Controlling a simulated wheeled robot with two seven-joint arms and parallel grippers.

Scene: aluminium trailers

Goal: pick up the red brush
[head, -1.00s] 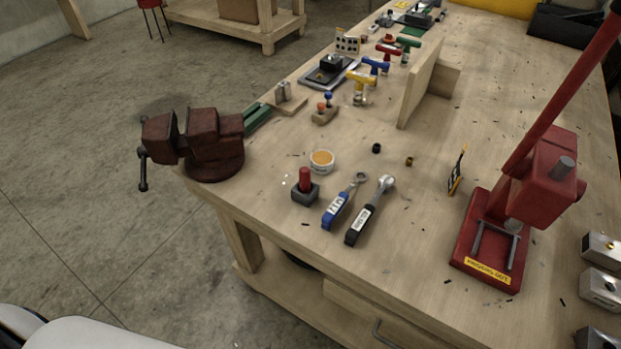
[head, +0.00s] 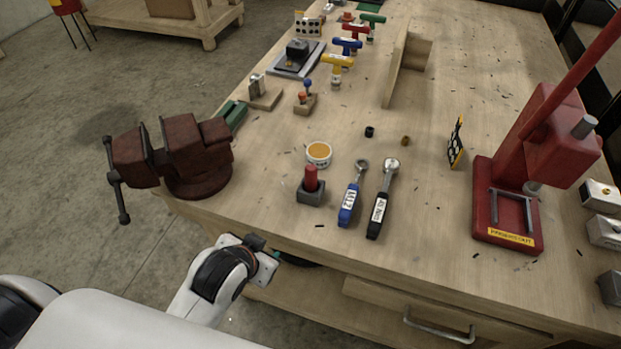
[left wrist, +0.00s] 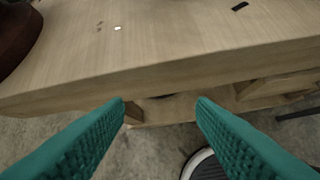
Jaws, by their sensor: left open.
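The likeliest red brush (head: 311,178) is a short red handle standing upright in a dark grey block (head: 311,195) near the front edge of the workbench. Its lower end is hidden in the block, and no bristles show. My left gripper (head: 264,262) is below and left of it in the head view, off the bench's front edge and apart from it. In the left wrist view the two teal fingers of my left gripper (left wrist: 160,106) are spread wide with nothing between them. The brush is not in that view. My right gripper is not in view.
The workbench (head: 280,225) has a red-brown vise (head: 190,155) at its left corner. A red press (head: 520,190) stands at right. Bench middle is fairly clear.

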